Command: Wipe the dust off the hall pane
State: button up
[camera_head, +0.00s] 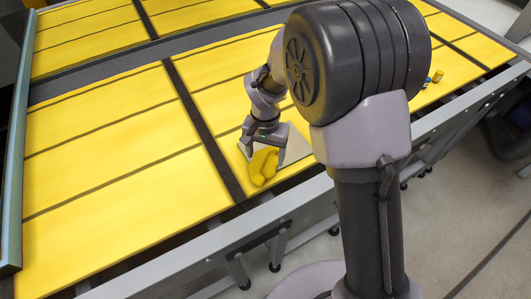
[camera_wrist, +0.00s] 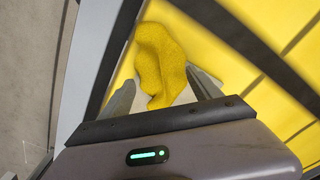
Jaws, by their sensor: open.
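A crumpled yellow cloth (camera_head: 262,168) lies on a pale flat pane (camera_head: 296,148) near the front edge of the yellow-topped table. The cloth also shows in the wrist view (camera_wrist: 160,60), between and beyond my fingers. My gripper (camera_head: 263,146) points down just behind the cloth. In the wrist view my gripper (camera_wrist: 162,90) is open, with one finger on each side of the cloth's near end. I cannot tell whether the fingers touch the cloth. My arm hides part of the pane, and I cannot make out dust on it.
The yellow table (camera_head: 95,185) has dark strips across it and a grey front rail (camera_head: 200,255). Small yellow and dark items (camera_head: 436,77) lie near its right edge. A blue-grey upright edge (camera_head: 15,170) stands at the left. The yellow surface left of my gripper is clear.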

jog(key=shift+f, duration=0.15)
jog(key=shift+f+b, duration=0.85)
jog(key=shift+f, duration=0.05)
jog(key=shift+c, duration=0.4)
grip_shut()
jog(key=shift+r+p, duration=0.4)
jog(key=shift+p, duration=0.3)
jog(key=p, duration=0.3)
jog(key=shift+r, duration=0.4)
